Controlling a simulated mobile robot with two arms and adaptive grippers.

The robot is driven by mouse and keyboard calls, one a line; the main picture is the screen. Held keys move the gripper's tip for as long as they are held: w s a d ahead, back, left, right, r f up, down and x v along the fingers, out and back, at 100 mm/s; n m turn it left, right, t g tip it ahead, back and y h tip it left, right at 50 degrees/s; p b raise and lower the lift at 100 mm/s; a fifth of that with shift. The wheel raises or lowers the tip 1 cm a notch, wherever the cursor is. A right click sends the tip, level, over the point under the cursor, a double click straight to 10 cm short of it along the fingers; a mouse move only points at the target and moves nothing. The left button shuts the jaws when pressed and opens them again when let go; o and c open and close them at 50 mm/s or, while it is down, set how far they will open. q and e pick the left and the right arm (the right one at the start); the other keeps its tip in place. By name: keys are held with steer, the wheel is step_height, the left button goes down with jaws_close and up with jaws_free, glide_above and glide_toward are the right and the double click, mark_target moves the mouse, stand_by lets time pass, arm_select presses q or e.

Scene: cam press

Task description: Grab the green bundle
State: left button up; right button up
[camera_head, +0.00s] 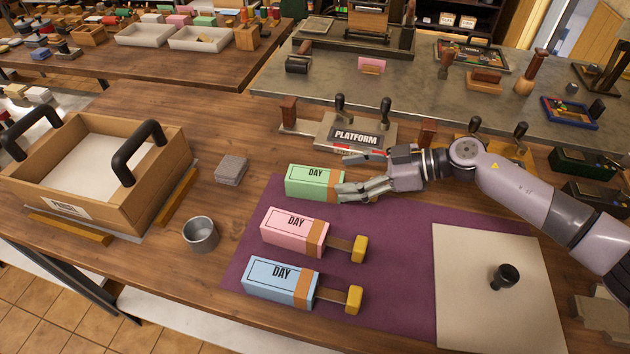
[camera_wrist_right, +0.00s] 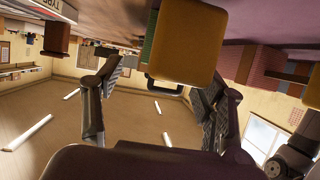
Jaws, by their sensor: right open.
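The green bundle (camera_head: 308,181), a block marked DAY with a brown band, lies at the back of the purple mat (camera_head: 400,235). Its handle end is hidden behind my right gripper in the head view. My right gripper (camera_head: 347,173) is open at the bundle's right end, one finger low near the brown band and the other behind. In the right wrist view, a yellow end block (camera_wrist_right: 188,42) sits in front of and between the open fingers (camera_wrist_right: 160,85), with a sliver of green (camera_wrist_right: 148,52) beside it. Contact cannot be told. My left gripper is out of view.
A pink bundle (camera_head: 292,231) and a blue bundle (camera_head: 280,283) with yellow-ended handles lie nearer on the mat. A PLATFORM plate (camera_head: 356,134) stands behind. A pale board with a black knob (camera_head: 490,250) is at right, a metal cup (camera_head: 200,234) at left.

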mark_target(330, 178)
steer(key=x, duration=0.4)
steer(key=shift+a+p, duration=0.4)
steer(key=shift+a, duration=0.05)
steer(key=shift+s+d, duration=0.1)
steer(key=shift+c, duration=0.6)
steer(key=c, duration=1.3)
